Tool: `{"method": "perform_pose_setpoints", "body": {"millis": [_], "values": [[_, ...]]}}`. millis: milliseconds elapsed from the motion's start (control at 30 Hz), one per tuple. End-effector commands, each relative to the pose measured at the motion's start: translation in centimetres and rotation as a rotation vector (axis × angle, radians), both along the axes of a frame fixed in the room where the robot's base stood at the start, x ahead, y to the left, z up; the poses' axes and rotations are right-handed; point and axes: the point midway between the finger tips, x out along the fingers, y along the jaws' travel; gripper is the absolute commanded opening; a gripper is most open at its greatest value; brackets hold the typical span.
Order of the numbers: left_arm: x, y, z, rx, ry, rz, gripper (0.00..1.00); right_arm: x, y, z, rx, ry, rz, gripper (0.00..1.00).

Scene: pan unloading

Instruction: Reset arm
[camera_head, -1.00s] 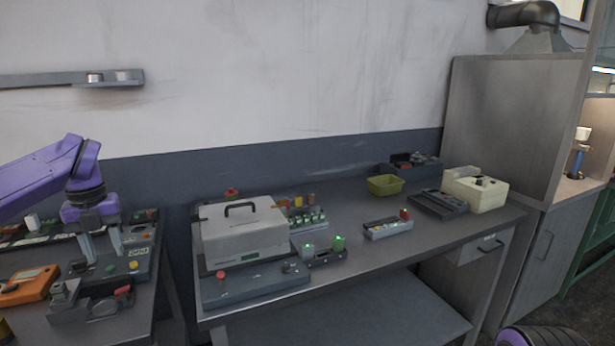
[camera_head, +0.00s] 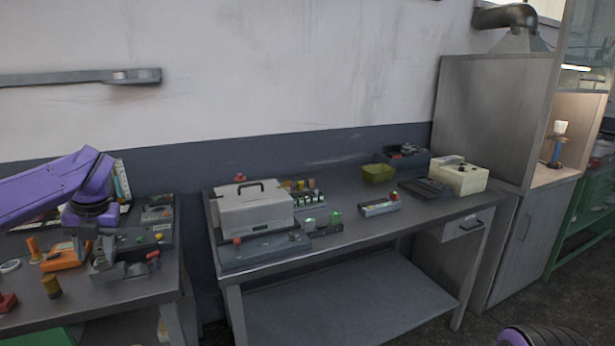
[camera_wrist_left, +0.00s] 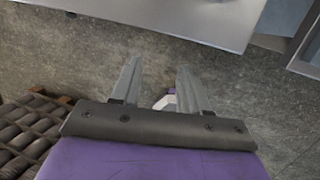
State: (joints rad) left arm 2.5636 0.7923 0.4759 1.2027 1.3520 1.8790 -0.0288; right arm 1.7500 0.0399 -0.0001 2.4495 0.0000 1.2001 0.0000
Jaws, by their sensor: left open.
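My left arm is purple and comes in from the left in the head view. Its gripper (camera_head: 92,246) is in front of the left bench and points down, with nothing seen between its fingers. In the left wrist view the left gripper (camera_wrist_left: 155,88) is open and empty, its two grey fingers apart above the grey floor. A small pale and purple part shows between them, lower down. Of my right arm only a dark purple-ringed part shows at the bottom right of the head view; its gripper is out of view.
The left bench (camera_head: 105,315) carries an orange device (camera_head: 66,257) and small parts. The middle bench (camera_head: 340,232) holds a grey lidded box (camera_head: 255,212), a yellow-green bin (camera_head: 378,173) and a cream device (camera_head: 460,178). A metal cabinet (camera_head: 487,115) stands right. Floor shows in front.

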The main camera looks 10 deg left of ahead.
Motion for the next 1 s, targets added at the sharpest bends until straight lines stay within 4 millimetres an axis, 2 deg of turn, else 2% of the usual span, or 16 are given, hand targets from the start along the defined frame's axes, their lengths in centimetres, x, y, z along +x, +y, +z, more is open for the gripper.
{"method": "perform_pose_setpoints", "body": {"millis": [167,267,433,567,600,667,700,767,800,867,900,967,1000], "values": [[1.3,0.1,-2.4,0.298,0.066,-0.212,0.44,0.0,0.0,0.0,0.0,0.0,0.0,0.43],[2.4,-1.0,-5.1,0.515,0.147,-0.422,0.44,0.0,0.0,0.0,0.0,0.0,0.0,0.43],[3.6,-4.7,-11.3,0.811,0.299,-0.84,0.44,0.0,0.0,0.0,0.0,0.0,0.0,0.43],[2.5,-9.3,-18.2,0.969,0.427,-1.244,0.44,0.0,0.0,0.0,0.0,0.0,0.0,0.43],[1.5,-10.8,-20.7,0.999,0.465,-1.381,0.44,0.0,0.0,0.0,0.0,0.0,0.0,0.43],[-0.4,-13.0,-24.3,1.024,0.517,-1.581,0.44,0.0,0.0,0.0,0.0,0.0,0.0,0.43],[-2.0,-14.4,-26.6,1.028,0.547,-1.709,0.44,0.0,0.0,0.0,0.0,0.0,0.0,0.43],[-4.8,-16.2,-29.7,1.02,0.587,-1.892,0.44,0.0,0.0,0.0,0.0,0.0,0.0,0.43],[-6.9,-17.3,-31.7,1.003,0.611,-2.009,0.44,0.0,0.0,0.0,0.0,0.0,0.0,0.43],[-10.4,-18.6,-34.4,0.963,0.644,-2.179,0.44,0.0,0.0,0.0,0.0,0.0,0.0,0.43],[-12.9,-19.5,-36.0,0.927,0.663,-2.289,0.44,0.0,0.0,0.0,0.0,0.0,0.0,0.43],[-16.9,-20.4,-38.1,0.86,0.691,-2.444,0.44,0.0,0.0,0.0,0.0,0.0,0.0,0.43],[-19.7,-20.8,-39.2,0.809,0.709,-2.539,0.44,0.0,0.0,0.0,0.0,0.0,0.0,0.43]]}}
